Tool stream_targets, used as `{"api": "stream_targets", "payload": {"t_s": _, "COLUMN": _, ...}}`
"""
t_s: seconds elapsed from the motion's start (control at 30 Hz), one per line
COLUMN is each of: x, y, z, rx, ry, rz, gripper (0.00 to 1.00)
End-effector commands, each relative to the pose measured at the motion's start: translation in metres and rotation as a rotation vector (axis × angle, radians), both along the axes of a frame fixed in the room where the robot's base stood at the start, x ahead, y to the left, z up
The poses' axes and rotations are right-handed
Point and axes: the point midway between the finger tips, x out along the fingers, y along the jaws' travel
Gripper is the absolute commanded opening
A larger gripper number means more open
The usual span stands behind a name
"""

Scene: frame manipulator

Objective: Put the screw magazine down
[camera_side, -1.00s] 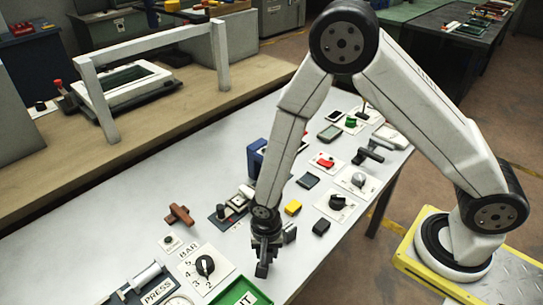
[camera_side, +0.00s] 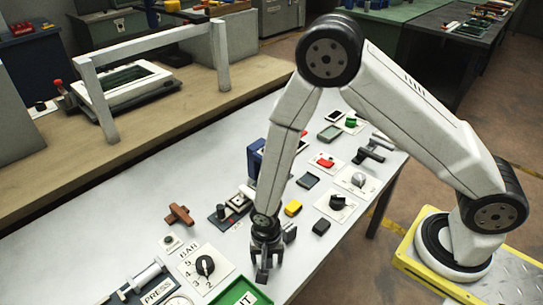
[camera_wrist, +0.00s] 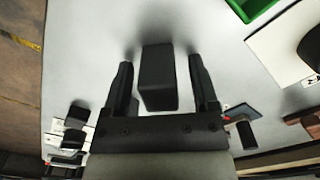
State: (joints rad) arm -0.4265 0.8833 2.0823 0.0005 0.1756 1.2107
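The screw magazine, which I take to be the dark rectangular block (camera_wrist: 158,78), stands between the two fingers of my gripper (camera_wrist: 161,85) in the wrist view. A narrow gap shows on each side of it, so the fingers are open around it and not pressing on it. In the side view my gripper (camera_side: 265,262) points down low over the near part of the grey table, with the dark block (camera_side: 262,276) at its fingertips. The block appears to rest on the table top, though its underside is hidden.
A green tray (camera_side: 240,294) lies close at the front left. A white dial plate (camera_side: 206,268) with a black knob is left of my gripper. A yellow block (camera_side: 293,208) and a black block (camera_side: 321,227) lie to the right. The table (camera_side: 120,225) is clear at the far left.

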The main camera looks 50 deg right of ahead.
Motion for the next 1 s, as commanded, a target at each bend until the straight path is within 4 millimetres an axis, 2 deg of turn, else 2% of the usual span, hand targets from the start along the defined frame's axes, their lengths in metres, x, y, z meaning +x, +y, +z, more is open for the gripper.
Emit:
{"api": "stream_targets", "payload": {"t_s": 0.27, "x": 0.0, "y": 0.0, "z": 0.002, "rx": 0.0, "ry": 0.0, "rz": 0.0, "gripper": 0.76}}
{"api": "stream_targets", "payload": {"t_s": 0.47, "x": 0.0, "y": 0.0, "z": 0.01, "rx": 0.001, "ry": -0.001, "rz": 0.0, "gripper": 0.76}}
{"api": "stream_targets", "payload": {"t_s": 1.0, "x": 0.0, "y": 0.0, "z": 0.066, "rx": 0.001, "ry": -0.003, "rz": 0.0, "gripper": 0.76}}
